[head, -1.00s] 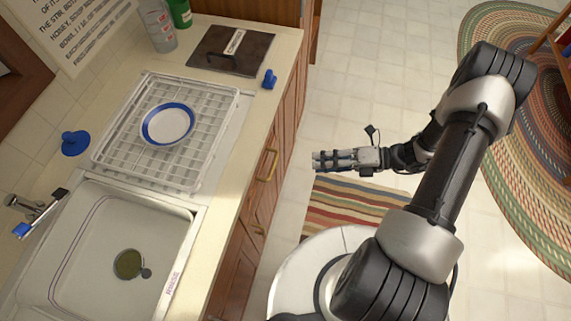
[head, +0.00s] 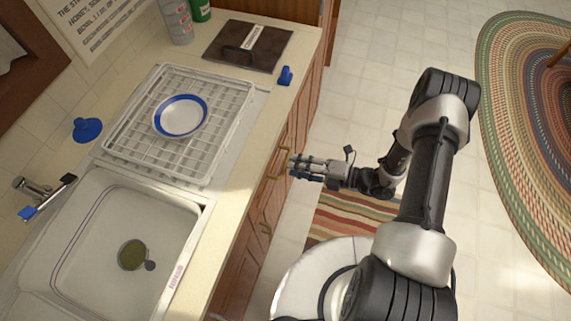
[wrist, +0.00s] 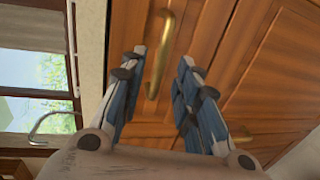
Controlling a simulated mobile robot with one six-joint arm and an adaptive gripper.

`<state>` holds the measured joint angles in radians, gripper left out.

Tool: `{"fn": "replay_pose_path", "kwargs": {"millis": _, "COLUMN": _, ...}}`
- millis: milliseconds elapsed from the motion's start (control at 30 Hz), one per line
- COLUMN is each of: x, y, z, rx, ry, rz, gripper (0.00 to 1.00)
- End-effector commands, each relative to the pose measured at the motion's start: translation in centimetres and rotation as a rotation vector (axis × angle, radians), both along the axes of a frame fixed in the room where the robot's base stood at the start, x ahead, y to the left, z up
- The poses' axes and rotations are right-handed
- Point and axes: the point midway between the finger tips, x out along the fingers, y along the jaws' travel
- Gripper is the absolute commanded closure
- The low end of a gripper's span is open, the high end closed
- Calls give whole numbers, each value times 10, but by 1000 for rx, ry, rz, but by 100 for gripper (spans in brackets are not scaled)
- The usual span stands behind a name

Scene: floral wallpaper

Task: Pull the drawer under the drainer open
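The white drainer (head: 222,140) sits on the counter with a blue-rimmed plate (head: 181,116) on it. Below the counter edge beside it is the wooden drawer front (wrist: 186,58), apparently closed, with a brass handle (head: 284,157). My gripper (head: 291,168) is level with this handle in the head view, pointing at the cabinet. In the wrist view the handle (wrist: 159,58) stands upright in the picture between my two spread fingers (wrist: 160,75), beyond their tips or near them. The gripper is open and holds nothing. Whether the fingers touch the handle I cannot tell.
Another brass handle (head: 266,228) is on the cabinet nearer the sink (head: 110,240). A blue object (head: 285,75) and a dark board (head: 248,47) lie on the counter. A striped rug (head: 345,220) lies on the open floor beside the cabinet.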

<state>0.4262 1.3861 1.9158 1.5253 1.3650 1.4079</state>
Motion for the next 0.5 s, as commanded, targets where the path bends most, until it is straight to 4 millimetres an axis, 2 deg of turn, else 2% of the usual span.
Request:
{"fn": "replay_pose_path", "kwargs": {"millis": 33, "x": 2, "y": 10, "z": -3, "rx": 0, "ry": 0, "rz": 6, "gripper": 70}}
{"fn": "replay_pose_path", "kwargs": {"millis": 200, "x": 11, "y": 31, "z": -8, "rx": -1, "ry": 0, "rz": 3, "gripper": 70}}
{"fn": "replay_pose_path", "kwargs": {"millis": 500, "x": 15, "y": 42, "z": -9, "rx": 0, "ry": 0, "rz": -1, "gripper": 70}}
